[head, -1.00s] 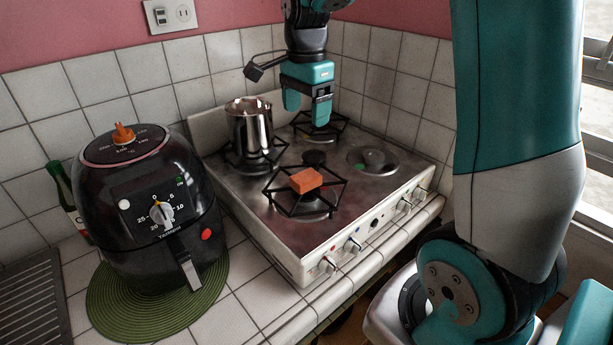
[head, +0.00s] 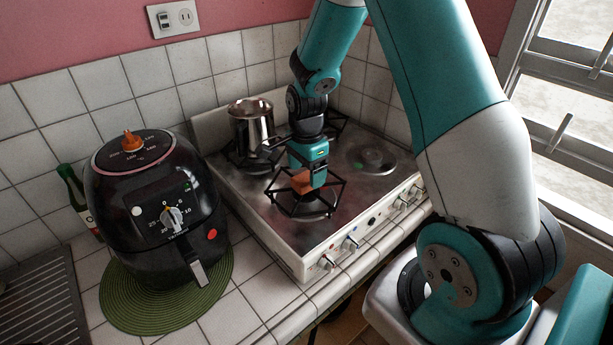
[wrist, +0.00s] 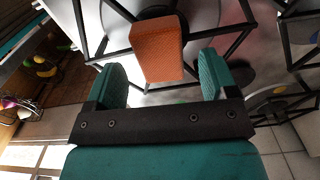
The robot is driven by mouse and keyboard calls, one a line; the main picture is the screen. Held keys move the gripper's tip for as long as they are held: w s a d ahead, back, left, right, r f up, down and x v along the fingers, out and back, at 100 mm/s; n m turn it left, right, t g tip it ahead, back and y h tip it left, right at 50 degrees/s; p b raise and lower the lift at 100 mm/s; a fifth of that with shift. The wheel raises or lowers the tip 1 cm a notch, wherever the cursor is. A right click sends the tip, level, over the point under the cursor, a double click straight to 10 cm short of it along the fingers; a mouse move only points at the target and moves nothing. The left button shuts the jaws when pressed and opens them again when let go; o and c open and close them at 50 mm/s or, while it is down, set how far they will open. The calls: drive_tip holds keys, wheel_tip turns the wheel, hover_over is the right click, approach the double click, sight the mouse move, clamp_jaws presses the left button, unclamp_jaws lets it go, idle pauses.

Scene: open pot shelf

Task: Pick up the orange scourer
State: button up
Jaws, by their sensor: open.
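The orange scourer (head: 300,184) is a block resting on the black grate of the front burner in the head view, partly hidden by my gripper (head: 308,178). My gripper points down at it from above and behind. In the wrist view the scourer (wrist: 158,45) lies across the grate bars. The two teal fingers of my gripper (wrist: 160,78) are open, one on each side of the scourer's near end, with gaps on both sides. I cannot tell the exact height of the fingertips over the grate.
A steel pot (head: 252,125) stands on the back left burner, close to my wrist. A black air fryer (head: 155,205) sits on a green mat (head: 150,310) at the left. The stove (head: 290,235) has knobs along its front edge. Tiled walls stand behind.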

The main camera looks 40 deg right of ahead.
sight(306, 177)
drive_tip(key=shift+f, duration=1.3)
drive_tip(key=c, duration=1)
wheel_tip(306, 177, up, 20)
drive_tip(key=b, duration=0.4)
